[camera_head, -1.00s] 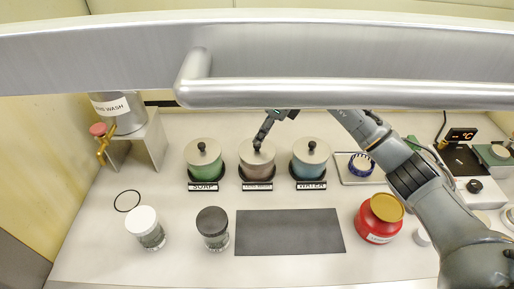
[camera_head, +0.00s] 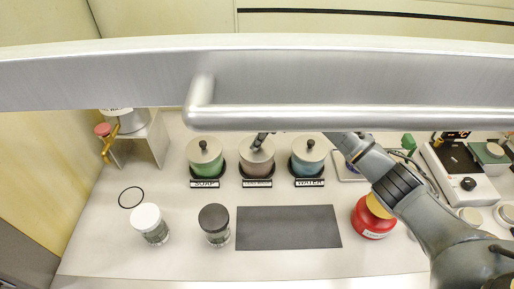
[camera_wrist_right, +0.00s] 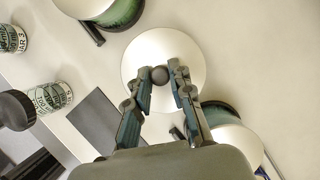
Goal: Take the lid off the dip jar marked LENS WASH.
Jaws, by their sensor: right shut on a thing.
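The middle dip jar (camera_head: 257,170) is pinkish and stands on a dark base; its front label is too small to read surely. Its pale round lid (camera_head: 266,154) also shows large in the right wrist view (camera_wrist_right: 140,55). My right gripper (camera_head: 257,142) comes down on this lid from behind. In the wrist view its two fingers (camera_wrist_right: 163,80) are shut on the lid's dark round knob (camera_wrist_right: 160,73). The lid looks level over the jar; I cannot tell whether there is a gap under it. My left gripper is not in view.
The green SOAP jar (camera_head: 205,170) and blue WATER jar (camera_head: 308,169) stand close on either side, both lidded. A dark mat (camera_head: 288,228), a white-capped jar (camera_head: 148,220), a black-capped jar (camera_head: 214,222) and a red pot (camera_head: 370,220) lie in front. A metal bar (camera_head: 350,118) crosses the view.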

